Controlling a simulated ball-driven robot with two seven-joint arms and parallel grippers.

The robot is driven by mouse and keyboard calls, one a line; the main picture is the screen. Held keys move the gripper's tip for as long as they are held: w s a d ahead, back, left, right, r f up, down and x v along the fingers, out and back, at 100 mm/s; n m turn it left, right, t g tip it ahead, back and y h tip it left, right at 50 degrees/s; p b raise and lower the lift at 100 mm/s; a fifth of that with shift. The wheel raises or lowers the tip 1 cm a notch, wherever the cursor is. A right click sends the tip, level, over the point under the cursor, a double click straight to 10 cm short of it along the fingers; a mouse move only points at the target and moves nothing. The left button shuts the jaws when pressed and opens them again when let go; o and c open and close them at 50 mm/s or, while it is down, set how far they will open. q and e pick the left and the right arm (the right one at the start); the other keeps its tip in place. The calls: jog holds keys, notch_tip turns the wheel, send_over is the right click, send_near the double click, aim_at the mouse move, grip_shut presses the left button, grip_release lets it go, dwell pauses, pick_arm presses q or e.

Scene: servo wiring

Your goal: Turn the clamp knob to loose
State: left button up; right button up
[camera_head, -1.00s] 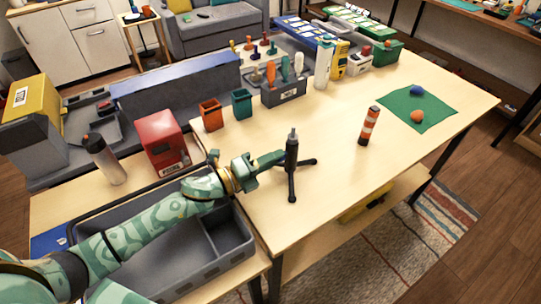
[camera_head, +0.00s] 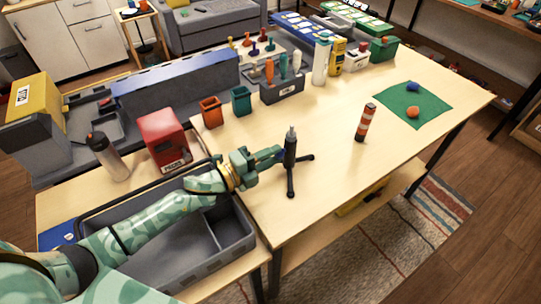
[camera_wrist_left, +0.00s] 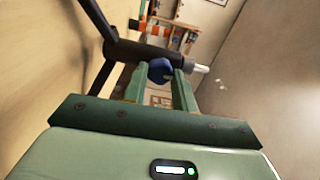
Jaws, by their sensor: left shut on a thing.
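A dark tripod stand (camera_head: 291,152) with a light tip stands upright on the wooden table, near its left front part. In the left wrist view the stand's dark post (camera_wrist_left: 135,50) runs sideways, with its blue clamp knob (camera_wrist_left: 160,70) at the fingertips. My left gripper (camera_head: 277,154) reaches in from the left to the post. In the left wrist view my left gripper (camera_wrist_left: 159,82) is shut on the blue knob, one green finger on each side. I cannot read how far the knob is turned. My right gripper is not in view.
A grey tray (camera_head: 180,258) lies under my left arm. A red box (camera_head: 163,140), orange cup (camera_head: 211,111) and teal cup (camera_head: 241,101) are behind. The table right of the stand is mostly clear.

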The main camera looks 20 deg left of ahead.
pick_arm(q)
jog(key=o, duration=1)
jog(key=shift+c, duration=0.2)
jog(key=shift+s, duration=0.1)
jog(key=v, duration=1.6)
